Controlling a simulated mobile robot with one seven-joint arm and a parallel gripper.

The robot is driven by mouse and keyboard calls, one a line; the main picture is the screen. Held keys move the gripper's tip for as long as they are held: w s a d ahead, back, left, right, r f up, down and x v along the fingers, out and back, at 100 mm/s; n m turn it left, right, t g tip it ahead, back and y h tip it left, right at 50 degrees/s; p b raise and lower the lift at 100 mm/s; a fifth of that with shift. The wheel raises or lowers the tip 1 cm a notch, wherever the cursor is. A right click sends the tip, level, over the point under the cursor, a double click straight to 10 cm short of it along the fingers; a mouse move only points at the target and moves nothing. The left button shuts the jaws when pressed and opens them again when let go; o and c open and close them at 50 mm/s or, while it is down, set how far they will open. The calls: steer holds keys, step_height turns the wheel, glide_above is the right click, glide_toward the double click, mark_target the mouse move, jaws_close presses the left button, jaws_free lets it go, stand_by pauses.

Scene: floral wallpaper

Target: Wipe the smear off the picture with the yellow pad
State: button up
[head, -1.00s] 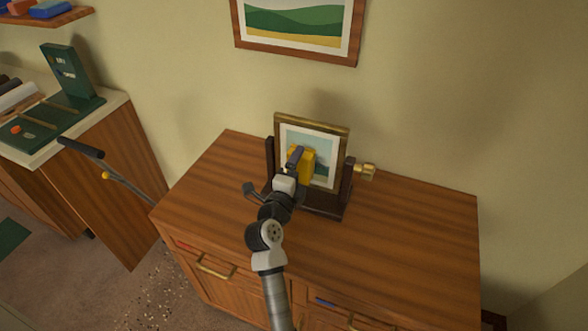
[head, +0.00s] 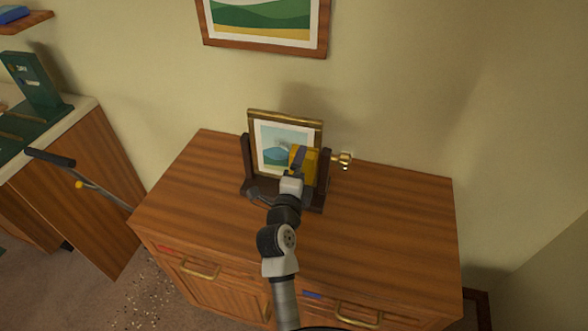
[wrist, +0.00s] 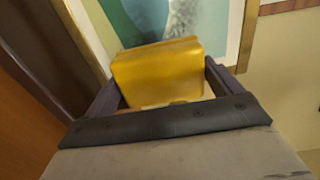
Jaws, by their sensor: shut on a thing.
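The small framed picture (head: 287,135) stands upright in a dark stand (head: 246,160) on the wooden cabinet. A greyish smear (head: 283,145) shows on its upper middle; in the wrist view it is a pale grey patch (wrist: 183,18) just beyond the pad. My gripper (head: 297,165) is shut on the yellow pad (head: 304,158), which is in front of the picture's lower right part and hides it. In the wrist view the pad (wrist: 158,75) sits between both fingers. I cannot tell whether the pad touches the picture surface.
A brass knob (head: 342,159) sticks out at the stand's right side. The cabinet top (head: 390,220) is clear to the right. A larger landscape picture (head: 265,45) hangs on the wall above. A dark-handled bar (head: 50,158) stands left of the cabinet.

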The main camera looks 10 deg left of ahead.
steer(key=shift+w+a, duration=0.2)
steer(key=shift+a, duration=3.7)
steer(key=shift+r, duration=1.35)
steer(key=shift+s+d, duration=0.1)
steer(key=shift+d, duration=3.8)
steer(key=shift+a, duration=3.9)
steer(key=shift+s, duration=2.95)
steer(key=s, duration=0.3)
steer(key=shift+a, duration=0.1)
